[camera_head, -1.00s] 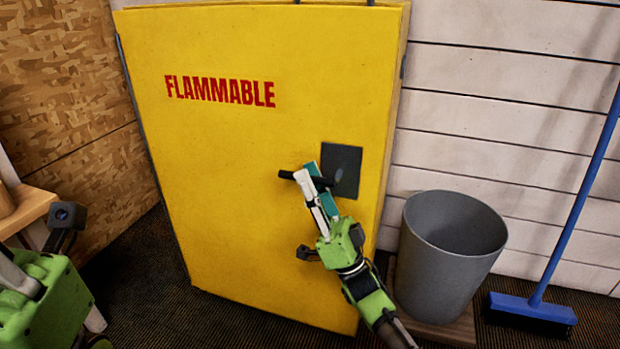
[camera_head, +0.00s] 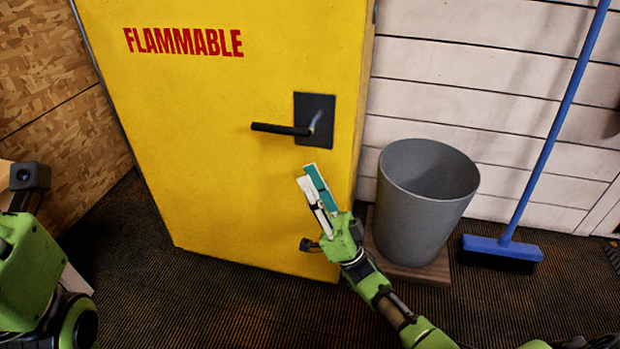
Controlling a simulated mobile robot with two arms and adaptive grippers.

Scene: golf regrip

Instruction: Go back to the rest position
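My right gripper (camera_head: 308,173) is in front of the lower part of the yellow cabinet door, below the black handle (camera_head: 285,129) and apart from it. Nothing shows between the fingers. The handle sticks out to the left from its dark plate, roughly level. The yellow cabinet (camera_head: 220,150) marked FLAMMABLE looks closed. Of my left arm only the green wrist part shows at the left edge; its fingers are out of view.
A grey bin (camera_head: 415,210) stands on a wooden base (camera_head: 430,270) right of the cabinet, close to my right forearm. A blue broom (camera_head: 505,247) leans on the white plank wall (camera_head: 450,80). The dark floor (camera_head: 230,300) in front of the cabinet is clear.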

